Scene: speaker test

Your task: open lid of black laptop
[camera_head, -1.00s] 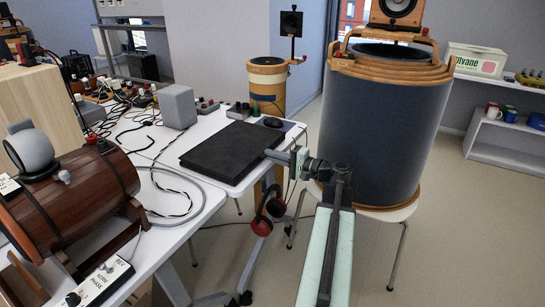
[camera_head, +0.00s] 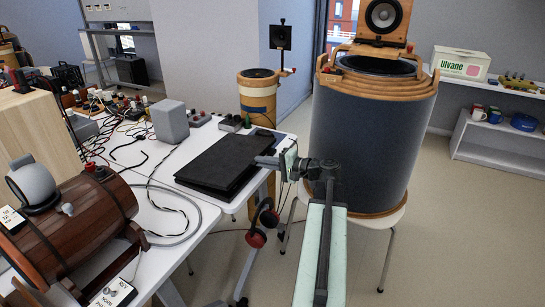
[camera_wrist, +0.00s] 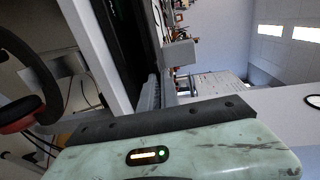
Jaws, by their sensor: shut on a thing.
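The black laptop (camera_head: 222,166) lies flat on the white table (camera_head: 175,220), near its right edge. The fingertips are small and partly hidden against the dark edge. In the camera_wrist view, which is turned sideways, the laptop (camera_wrist: 134,45) is a dark band past the table edge. My gripper's green body fills the bottom of that view.
A large dark blue drum speaker (camera_head: 365,140) stands on a stool to the right of my arm. A grey box (camera_head: 170,121) and tangled cables lie behind the laptop. A wooden barrel (camera_head: 70,225) is at the left. The floor at the right is open.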

